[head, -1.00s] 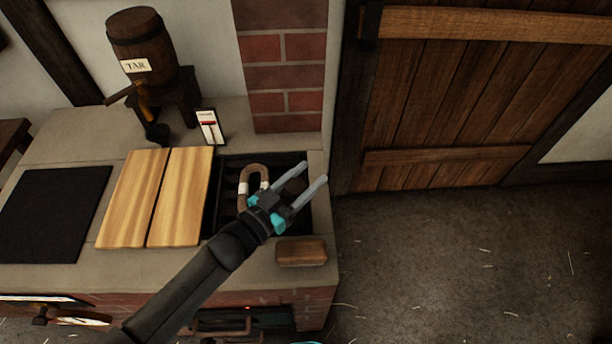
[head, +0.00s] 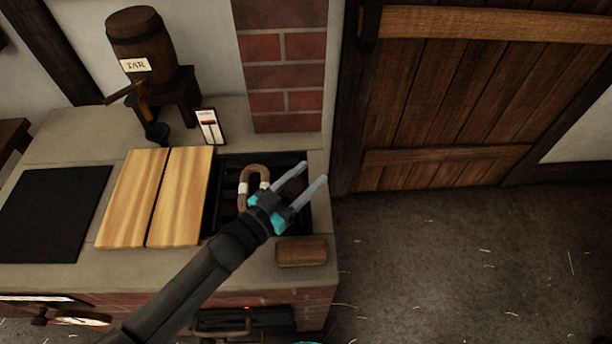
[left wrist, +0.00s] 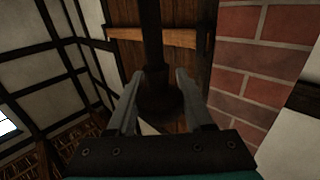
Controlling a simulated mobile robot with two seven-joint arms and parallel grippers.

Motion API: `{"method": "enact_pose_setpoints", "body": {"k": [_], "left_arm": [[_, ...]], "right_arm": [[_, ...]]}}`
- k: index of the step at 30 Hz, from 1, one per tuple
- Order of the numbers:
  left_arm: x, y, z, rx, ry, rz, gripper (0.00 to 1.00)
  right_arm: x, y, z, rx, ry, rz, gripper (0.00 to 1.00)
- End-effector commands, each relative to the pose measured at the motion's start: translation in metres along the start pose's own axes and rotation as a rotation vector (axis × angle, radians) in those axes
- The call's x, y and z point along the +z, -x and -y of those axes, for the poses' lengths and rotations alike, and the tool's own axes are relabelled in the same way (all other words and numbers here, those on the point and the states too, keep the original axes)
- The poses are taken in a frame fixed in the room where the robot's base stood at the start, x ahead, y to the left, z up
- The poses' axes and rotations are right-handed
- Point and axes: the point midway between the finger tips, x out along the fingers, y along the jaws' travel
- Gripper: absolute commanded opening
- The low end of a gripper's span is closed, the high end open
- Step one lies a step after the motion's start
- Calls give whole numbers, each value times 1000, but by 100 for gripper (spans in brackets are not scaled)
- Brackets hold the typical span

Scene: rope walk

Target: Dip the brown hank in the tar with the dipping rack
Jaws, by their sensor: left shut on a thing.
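The brown hank (head: 253,172), a bent loop with white bands, lies over the dark square opening in the stone bench in the head view. The dipping rack (head: 226,188) shows as dark bars in that opening, partly hidden by my arm. My left gripper (head: 306,186) is over the opening's right side, just right of the hank. It is shut on a dark knob-like part, seemingly the rack's handle (left wrist: 158,100), which stands between the fingers in the left wrist view. The tar surface cannot be made out. My right gripper is not in view.
Two light wooden boards (head: 180,196) lie left of the opening, with a black plate (head: 52,212) beyond them. A tar barrel (head: 142,48) and a small card with a red mark (head: 210,126) stand behind. A brown block (head: 301,251) sits at the front right corner.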

Motion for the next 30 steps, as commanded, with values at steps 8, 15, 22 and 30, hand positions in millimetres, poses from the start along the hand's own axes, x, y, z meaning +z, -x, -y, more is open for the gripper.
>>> {"method": "enact_pose_setpoints", "body": {"k": [8,15,22,30], "left_arm": [[36,1,0,0,0,4,0],[45,1,0,-1,0,6,0],[44,1,0,-1,0,6,55],[43,0,0,-1,0,3,80]], "right_arm": [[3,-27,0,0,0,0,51],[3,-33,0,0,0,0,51],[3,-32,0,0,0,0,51],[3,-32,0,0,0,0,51]]}}
